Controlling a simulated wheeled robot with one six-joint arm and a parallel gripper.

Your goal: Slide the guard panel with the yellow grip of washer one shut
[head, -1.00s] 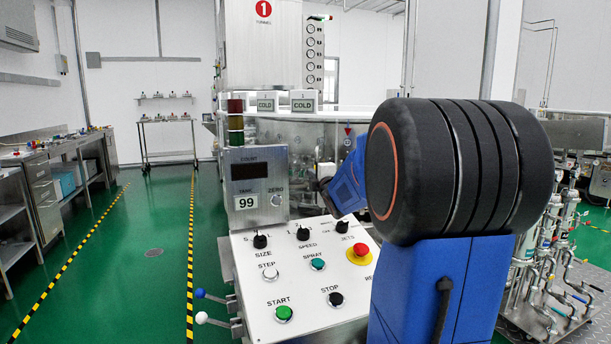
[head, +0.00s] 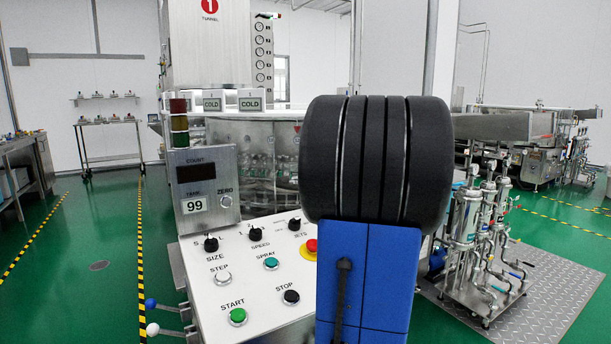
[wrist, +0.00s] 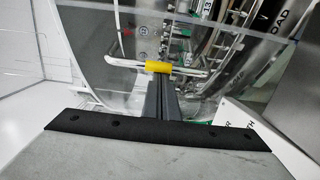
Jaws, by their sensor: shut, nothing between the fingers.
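The yellow grip (wrist: 158,67) sits on a pale bar handle in the wrist view. The clear guard panel (wrist: 97,65) is around it, with machine parts showing through. My gripper (wrist: 159,80) is shut and empty. Its dark fingertips are at the lower edge of the yellow grip in the picture; I cannot tell whether they touch it. In the head view the washer's clear guarding (head: 255,150) shows behind the control panel. My arm hides the gripper and the yellow grip there.
The sloped control panel (head: 225,265) with buttons stands close in front, its blue and white levers at its left. A pipe stand (head: 480,240) on a metal plate is at the right. Green floor (head: 90,290) is open at the left.

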